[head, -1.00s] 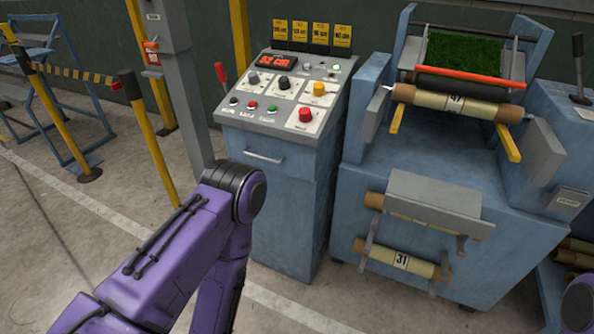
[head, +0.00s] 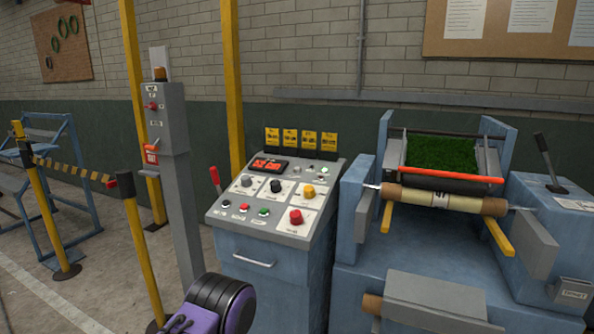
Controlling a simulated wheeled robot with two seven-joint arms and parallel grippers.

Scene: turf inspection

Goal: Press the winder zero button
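The control panel (head: 282,235) is the sloped top of a blue cabinet at the centre of the head view. Its lower left row has a black button (head: 226,204), a small red button (head: 243,208) and a green button (head: 263,212). A large red button (head: 296,216) is at lower right, below a yellow knob (head: 308,191). A black knob (head: 276,186) and a grey knob (head: 247,181) sit left of it. A red display (head: 269,165) is above. The labels are too small to tell which button is winder zero. Neither gripper is in view; a purple arm link of mine shows at the bottom.
Right of the panel stands a blue machine (head: 360,250) with a roll (head: 442,201) and green turf (head: 443,152). A red lever (head: 215,180) rises at the panel's left edge. A grey post (head: 170,150) and a yellow post (head: 143,250) stand to the left.

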